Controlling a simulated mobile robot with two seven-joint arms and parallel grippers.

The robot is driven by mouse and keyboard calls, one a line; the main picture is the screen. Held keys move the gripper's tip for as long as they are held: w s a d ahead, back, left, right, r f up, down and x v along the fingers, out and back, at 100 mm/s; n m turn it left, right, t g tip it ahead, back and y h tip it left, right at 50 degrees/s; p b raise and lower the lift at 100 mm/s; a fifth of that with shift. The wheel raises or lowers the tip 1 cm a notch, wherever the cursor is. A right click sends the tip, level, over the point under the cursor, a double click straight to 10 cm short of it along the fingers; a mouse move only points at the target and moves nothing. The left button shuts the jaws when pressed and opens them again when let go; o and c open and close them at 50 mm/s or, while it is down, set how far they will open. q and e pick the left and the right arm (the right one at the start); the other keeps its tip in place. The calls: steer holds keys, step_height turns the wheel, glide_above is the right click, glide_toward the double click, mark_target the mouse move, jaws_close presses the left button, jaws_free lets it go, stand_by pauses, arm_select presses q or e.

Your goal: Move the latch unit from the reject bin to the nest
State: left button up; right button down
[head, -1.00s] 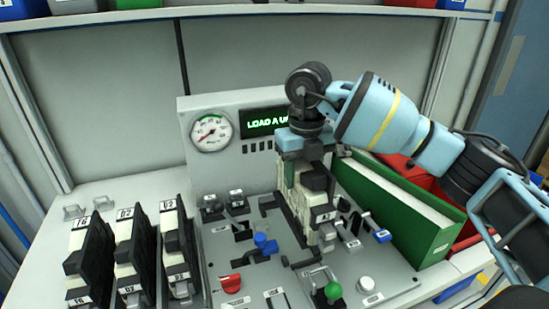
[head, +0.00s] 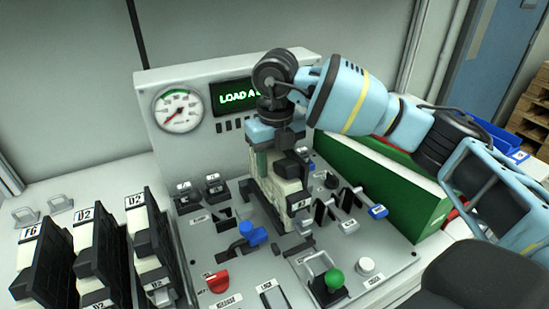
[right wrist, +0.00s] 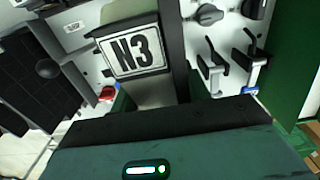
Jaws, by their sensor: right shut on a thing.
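The latch unit (head: 286,193), a pale upright block with black parts, stands at the black guides of the nest (head: 253,193) on the grey test panel. My right gripper (head: 277,140) is shut on its top from above. The gripper hides the top of the unit, and I cannot tell whether the unit is fully seated. In the right wrist view a white "N3" label (right wrist: 138,50) shows on the held unit. The reject bin (head: 396,144) is red and mostly hidden behind a green binder and my right arm. My left gripper is not in view.
Several labelled black-and-white units (head: 100,250) stand in a row at the left. A blue-handled lever (head: 252,233), a red knob (head: 217,281) and a green ball-topped lever (head: 334,280) surround the nest. A gauge (head: 178,110) and lit display stand behind. The green binder (head: 400,190) stands right.

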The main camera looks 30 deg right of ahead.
steer(key=shift+f+b, duration=0.55)
steer(key=shift+f, duration=1.9)
steer(key=c, duration=0.6)
jaws_free()
steer(key=shift+r, duration=3.9)
